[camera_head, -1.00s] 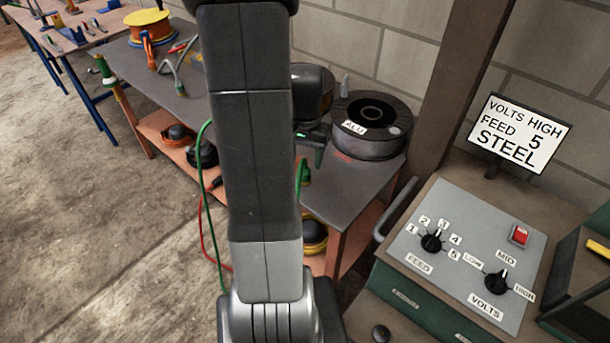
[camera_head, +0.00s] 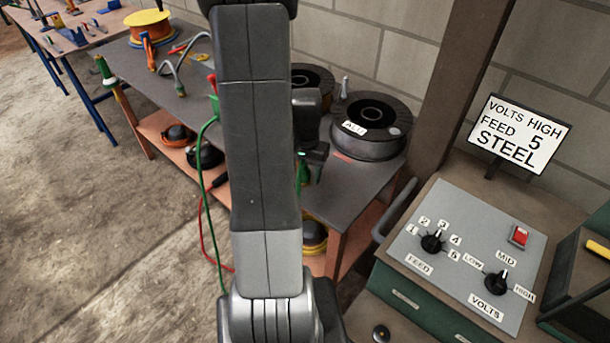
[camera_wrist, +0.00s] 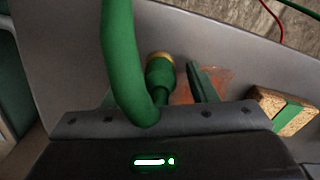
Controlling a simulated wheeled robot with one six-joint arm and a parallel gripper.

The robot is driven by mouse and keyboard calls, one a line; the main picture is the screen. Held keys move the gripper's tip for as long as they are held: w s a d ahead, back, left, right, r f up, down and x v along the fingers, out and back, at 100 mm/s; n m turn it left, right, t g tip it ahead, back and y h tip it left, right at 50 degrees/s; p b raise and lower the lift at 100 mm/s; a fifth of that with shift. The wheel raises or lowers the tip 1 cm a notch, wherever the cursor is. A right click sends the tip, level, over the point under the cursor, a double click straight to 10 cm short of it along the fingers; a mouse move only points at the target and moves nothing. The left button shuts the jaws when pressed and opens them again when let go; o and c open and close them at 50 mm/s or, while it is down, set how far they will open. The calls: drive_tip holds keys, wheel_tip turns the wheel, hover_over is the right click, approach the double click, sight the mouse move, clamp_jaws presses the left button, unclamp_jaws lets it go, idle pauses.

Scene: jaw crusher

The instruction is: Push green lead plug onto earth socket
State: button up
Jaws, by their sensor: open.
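The green lead plug (camera_wrist: 160,73) shows in the wrist view as a green body with a brass-coloured end. It lies between the fingers of my gripper (camera_wrist: 157,88), which is open; I see no grip on it. A thick green cable (camera_wrist: 122,55) loops in front and hides part of the plug and the left finger. In the head view my gripper (camera_head: 310,172) is low over the right part of the grey bench (camera_head: 345,190), left of the ALU spool. My arm hides much of that area. I cannot make out the earth socket for certain.
The ALU spool (camera_head: 372,125) stands close to the right of my gripper. A red plug (camera_head: 212,84) shows beside my arm. A cork-like block with a green band (camera_wrist: 283,110) lies at right in the wrist view. The control panel (camera_head: 468,255) stands front right.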

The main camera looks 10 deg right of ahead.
sight(305, 168)
drive_tip(key=c, duration=1)
wheel_tip(305, 168, up, 10)
drive_tip(key=shift+r, duration=0.1)
idle(0.4)
